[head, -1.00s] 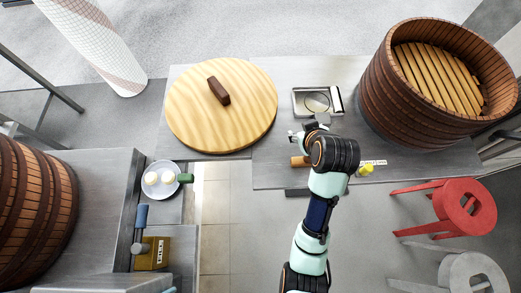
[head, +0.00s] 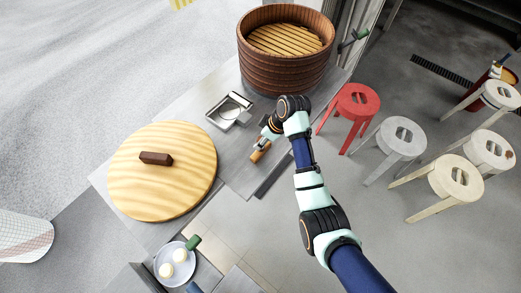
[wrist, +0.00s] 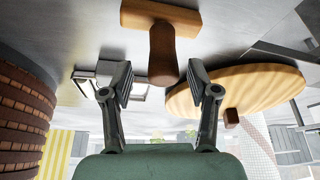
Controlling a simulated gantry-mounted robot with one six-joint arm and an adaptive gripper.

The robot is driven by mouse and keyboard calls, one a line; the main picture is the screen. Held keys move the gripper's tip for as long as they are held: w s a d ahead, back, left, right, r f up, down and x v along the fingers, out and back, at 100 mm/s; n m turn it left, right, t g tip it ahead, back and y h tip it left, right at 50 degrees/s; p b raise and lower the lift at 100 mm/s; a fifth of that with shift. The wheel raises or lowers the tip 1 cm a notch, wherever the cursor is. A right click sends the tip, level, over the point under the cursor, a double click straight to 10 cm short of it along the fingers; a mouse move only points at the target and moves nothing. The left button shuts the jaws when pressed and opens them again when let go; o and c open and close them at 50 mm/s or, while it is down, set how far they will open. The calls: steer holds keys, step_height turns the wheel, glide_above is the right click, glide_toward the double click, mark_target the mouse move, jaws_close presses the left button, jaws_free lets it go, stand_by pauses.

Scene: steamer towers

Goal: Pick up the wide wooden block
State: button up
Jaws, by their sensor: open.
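A wooden block (wrist: 160,18) with a rounded wooden handle (wrist: 162,52) shows at the top of the wrist view. It looks like the wide wooden block, light brown with a darker handle. The handle points toward my gripper (wrist: 159,77), and its end lies near the gap between the two fingertips. The fingers are apart and hold nothing. In the head view the wooden piece (head: 261,151) lies on the steel table near its front edge. My gripper (head: 267,136) is just above and beside it, partly hiding it.
A square metal tray (head: 229,110) sits behind the block. A large round wooden lid (head: 165,190) with a dark handle lies to the left. A tall wooden steamer (head: 284,72) stands at the back right. A red stool (head: 352,103) stands off the table's right side.

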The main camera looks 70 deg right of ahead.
mark_target(257, 155)
steer(key=b+x, duration=0.1)
steer(key=x, duration=0.3)
steer(key=shift+a+f, duration=0.1)
steer(key=shift+a, duration=0.1)
jaws_close()
